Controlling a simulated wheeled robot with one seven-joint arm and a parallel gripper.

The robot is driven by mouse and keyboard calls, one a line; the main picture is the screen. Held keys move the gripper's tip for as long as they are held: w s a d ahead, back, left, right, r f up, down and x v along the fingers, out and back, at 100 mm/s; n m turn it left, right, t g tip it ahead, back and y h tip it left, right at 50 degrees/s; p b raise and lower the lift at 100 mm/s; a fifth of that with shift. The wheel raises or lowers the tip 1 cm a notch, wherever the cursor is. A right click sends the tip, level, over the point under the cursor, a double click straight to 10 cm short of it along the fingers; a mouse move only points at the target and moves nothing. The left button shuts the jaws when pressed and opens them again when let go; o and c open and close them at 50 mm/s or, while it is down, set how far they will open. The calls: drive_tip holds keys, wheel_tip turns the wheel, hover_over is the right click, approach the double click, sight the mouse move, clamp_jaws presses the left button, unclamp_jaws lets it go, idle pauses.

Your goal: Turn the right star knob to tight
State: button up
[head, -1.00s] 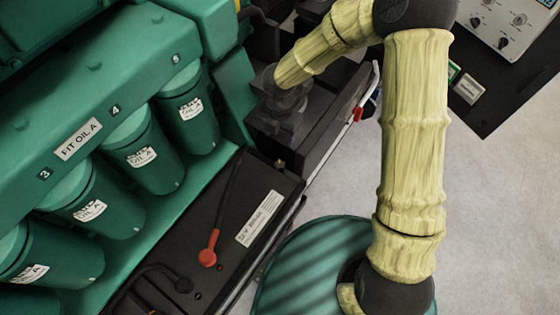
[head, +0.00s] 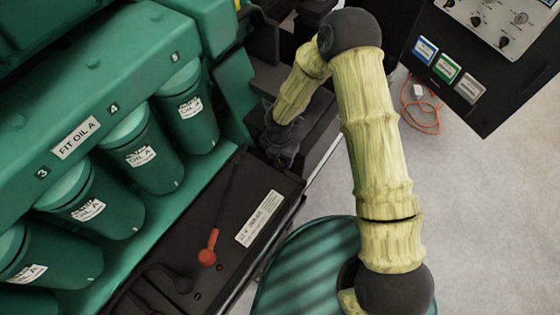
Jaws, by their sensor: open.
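My gripper (head: 283,150) is the dark end of my arm. In the head view it hangs just beyond the far end of the black battery box, beside the dark block behind it. It is open, but its fingertips are small and dark against that block, and I cannot tell what they face or touch. I cannot make out the right star knob; my gripper and forearm cover part of that area.
Green filter canisters (head: 190,115) line the green engine at left. The black battery (head: 215,235) carries a red terminal (head: 207,257). A control panel (head: 490,55) stands at upper right. An orange cable (head: 425,128) lies on the clear grey floor.

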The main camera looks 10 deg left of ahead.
sight(280, 164)
drive_tip(key=shift+f, duration=1.7)
drive_tip(key=c, duration=1)
